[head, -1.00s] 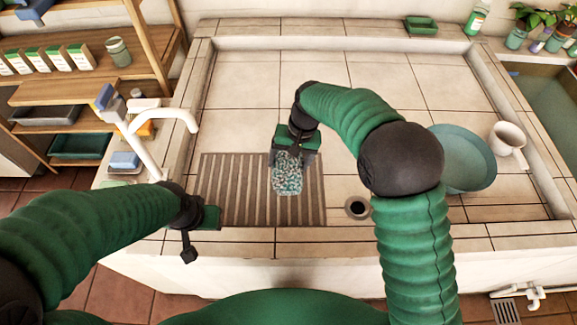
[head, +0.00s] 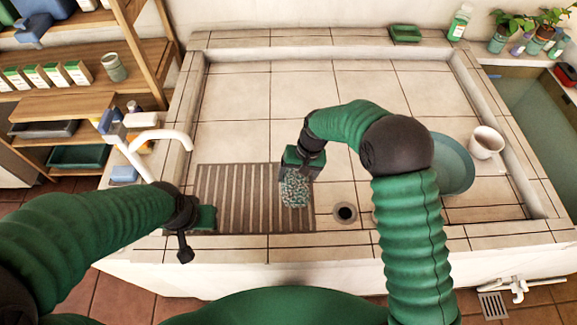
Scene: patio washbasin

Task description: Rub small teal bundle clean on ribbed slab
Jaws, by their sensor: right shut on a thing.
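The small teal bundle (head: 295,188) is a speckled teal and white cloth. My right gripper (head: 298,170) is shut on it and holds it over the right edge of the ribbed slab (head: 235,194). I cannot tell whether the bundle touches the slab. The slab is a flat brown-grey board with ridges, lying at the front left of the tiled basin. My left gripper (head: 201,219) is at the slab's front left corner; its fingers are small in view and I cannot tell if they are open.
A drain hole (head: 344,213) is just right of the slab. A teal bowl (head: 452,165) and a white mug (head: 486,142) stand at the right. A white faucet (head: 150,145) reaches in from the left. The basin's back tiles are clear.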

